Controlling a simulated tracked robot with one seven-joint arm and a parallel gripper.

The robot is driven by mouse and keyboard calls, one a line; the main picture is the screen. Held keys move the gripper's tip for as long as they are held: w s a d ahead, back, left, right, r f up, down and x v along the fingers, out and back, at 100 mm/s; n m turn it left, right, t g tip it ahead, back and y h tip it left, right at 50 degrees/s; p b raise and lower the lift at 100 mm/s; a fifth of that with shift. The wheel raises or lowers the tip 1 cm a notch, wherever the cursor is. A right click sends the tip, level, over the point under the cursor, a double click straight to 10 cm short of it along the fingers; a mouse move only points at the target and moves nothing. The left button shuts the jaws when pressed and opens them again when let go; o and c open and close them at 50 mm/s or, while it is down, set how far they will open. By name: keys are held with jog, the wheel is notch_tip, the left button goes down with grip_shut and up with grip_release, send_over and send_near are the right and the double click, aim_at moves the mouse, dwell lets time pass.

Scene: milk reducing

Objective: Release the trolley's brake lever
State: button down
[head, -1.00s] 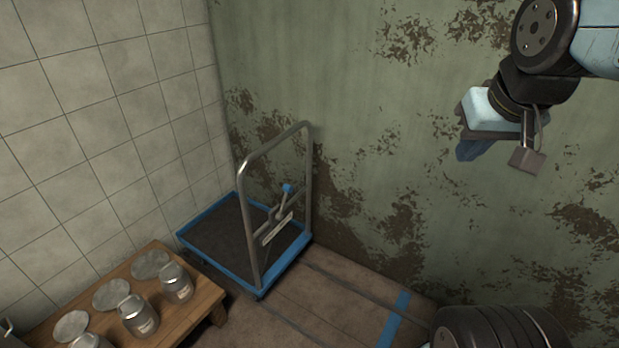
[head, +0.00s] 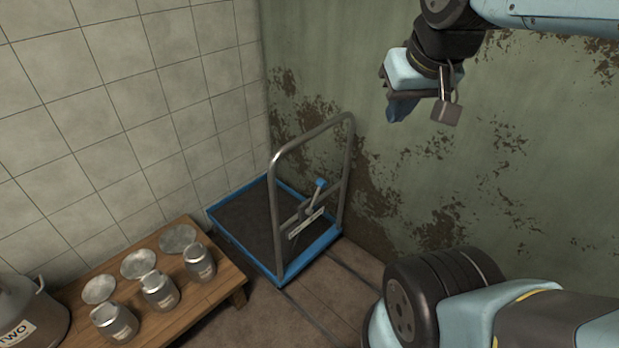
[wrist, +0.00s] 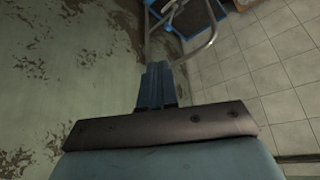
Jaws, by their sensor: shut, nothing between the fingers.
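The trolley (head: 240,237) stands in the corner, with a blue-rimmed dark deck and a grey tubular handle frame (head: 277,215). The brake lever (head: 315,194) has a blue knob and sits on a crossbar of the frame, above a pale label plate. It leans up to the right. My gripper (head: 399,110) is up in the air to the right of and above the trolley, well apart from the lever. Its blue fingers are together and empty in the wrist view (wrist: 156,75). That view shows part of the trolley (wrist: 193,17) at the top; I cannot make out the lever clearly there.
A low wooden bench (head: 222,286) at the left front bears several metal jars and round lids. A larger metal can (head: 30,318) stands at the lower left. The tiled wall and the peeling green wall close in the trolley's corner. Floor in front of the trolley is clear.

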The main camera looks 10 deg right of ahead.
jog(key=shift+w, duration=0.25)
jog(key=w+d+f+m+g+y, duration=0.3)
jog(key=w+f+g+y, duration=0.6)
jog(key=w+f, duration=1.45)
jog(key=w+d+f+m+t+y, duration=0.2)
jog(key=d+f+m+t+y, duration=0.1)
jog(key=f, duration=0.8)
jog(key=w+d+f+m+t+y, duration=0.3)
jog(key=f+m+t, duration=0.3)
jog(key=f, duration=0.6)
jog(key=w+d+f+m+t+y, duration=0.2)
jog(key=f+m+t, duration=0.3)
jog(key=f, duration=0.7)
jog(key=d+t, duration=0.1)
jog(key=t, duration=0.1)
jog(key=shift+w+t+y, duration=0.2)
jog(key=shift+t+y, duration=0.2)
